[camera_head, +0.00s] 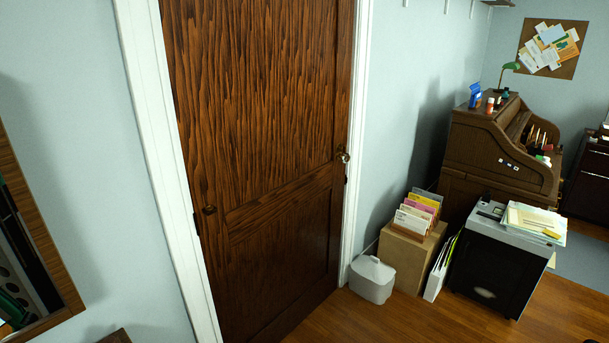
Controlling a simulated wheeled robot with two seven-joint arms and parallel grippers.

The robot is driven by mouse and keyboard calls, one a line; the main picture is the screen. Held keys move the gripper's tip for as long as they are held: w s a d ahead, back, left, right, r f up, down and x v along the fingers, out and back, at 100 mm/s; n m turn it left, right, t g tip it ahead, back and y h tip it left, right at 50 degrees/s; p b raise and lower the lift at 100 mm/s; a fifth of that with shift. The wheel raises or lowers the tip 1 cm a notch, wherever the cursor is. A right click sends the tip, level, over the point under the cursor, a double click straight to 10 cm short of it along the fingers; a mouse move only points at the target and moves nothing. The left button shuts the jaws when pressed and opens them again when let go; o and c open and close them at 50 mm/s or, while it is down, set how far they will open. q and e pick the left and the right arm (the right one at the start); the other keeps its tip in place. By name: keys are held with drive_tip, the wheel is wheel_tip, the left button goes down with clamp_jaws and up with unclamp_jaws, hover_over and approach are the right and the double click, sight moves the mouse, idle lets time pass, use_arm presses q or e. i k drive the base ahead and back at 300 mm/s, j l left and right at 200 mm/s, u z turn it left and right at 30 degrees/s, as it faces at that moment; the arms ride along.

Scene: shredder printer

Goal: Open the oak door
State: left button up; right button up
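The oak door (265,110) is a dark brown panelled door in a white frame, left of the middle of the head view. It looks shut in its frame. Neither of my grippers shows in this view, so nothing of mine is seen touching the door.
A small white bin (372,279) stands on the floor just right of the door. Beside it are a cardboard box (412,252) with folders and a black shredder (497,265) with papers on top. A roll-top desk (490,155) stands behind. Wooden floor (350,322) in front is clear.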

sight(261, 94)
drive_tip(key=i+l, duration=0.9)
drive_tip(key=l, duration=0.15)
drive_tip(key=l+z, duration=0.05)
